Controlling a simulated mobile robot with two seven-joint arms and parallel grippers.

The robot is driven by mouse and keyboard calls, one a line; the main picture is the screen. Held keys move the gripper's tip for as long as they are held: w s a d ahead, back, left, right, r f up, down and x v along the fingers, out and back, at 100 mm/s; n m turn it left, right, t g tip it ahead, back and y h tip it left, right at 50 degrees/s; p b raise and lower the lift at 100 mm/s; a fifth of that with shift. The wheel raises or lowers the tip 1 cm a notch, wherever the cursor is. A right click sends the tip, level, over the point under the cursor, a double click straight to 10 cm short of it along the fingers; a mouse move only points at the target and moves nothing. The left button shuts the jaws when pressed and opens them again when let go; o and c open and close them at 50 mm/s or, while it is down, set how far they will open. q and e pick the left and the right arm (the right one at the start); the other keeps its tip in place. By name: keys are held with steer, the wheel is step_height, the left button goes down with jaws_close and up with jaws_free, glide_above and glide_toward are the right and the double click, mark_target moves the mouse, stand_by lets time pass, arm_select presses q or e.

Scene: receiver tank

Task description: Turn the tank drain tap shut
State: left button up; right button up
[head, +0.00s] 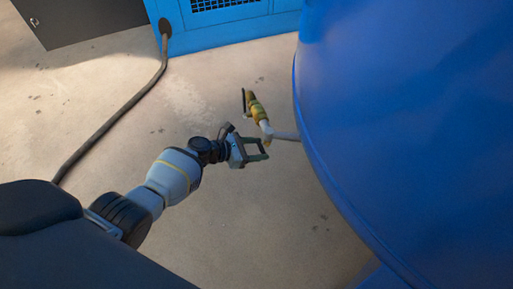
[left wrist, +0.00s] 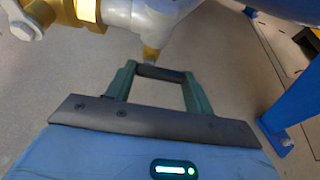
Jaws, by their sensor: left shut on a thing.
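The drain tap (head: 257,109) has a yellow body and a dark lever (head: 243,99), which stands up at its left side. A pale pipe (head: 287,136) joins it to the blue tank (head: 410,110). My left gripper (head: 264,149) is below the tap, apart from the dark lever. In the left wrist view, its green fingers (left wrist: 162,74) are shut on a short dark bar (left wrist: 158,73); I cannot tell whether this belongs to the tap. The yellow-and-white fitting (left wrist: 150,18) is just beyond, with a yellow end (left wrist: 150,53) close to the fingertips. My right gripper is out of view.
A dark hose (head: 115,115) runs over the floor to a blue cabinet (head: 225,25) at the back. A blue support leg (left wrist: 296,105) stands on the right in the left wrist view. The concrete floor (head: 260,220) below the gripper is clear.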

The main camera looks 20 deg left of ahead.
arm_select(q)
steer(key=o, duration=0.9)
steer(key=shift+o, duration=0.4)
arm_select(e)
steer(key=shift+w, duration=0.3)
arm_select(q)
steer(key=shift+a, duration=0.1)
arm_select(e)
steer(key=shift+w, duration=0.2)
arm_select(q)
steer(key=p+v, duration=0.3)
steer(key=v, duration=0.4)
steer(key=shift+s+a+p, duration=0.25)
steer(key=shift+s+p, duration=0.1)
steer(key=shift+p, duration=0.05)
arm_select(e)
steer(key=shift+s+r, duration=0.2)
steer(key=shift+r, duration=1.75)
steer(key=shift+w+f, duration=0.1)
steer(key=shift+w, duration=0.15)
arm_select(q)
steer(key=shift+r, duration=0.15)
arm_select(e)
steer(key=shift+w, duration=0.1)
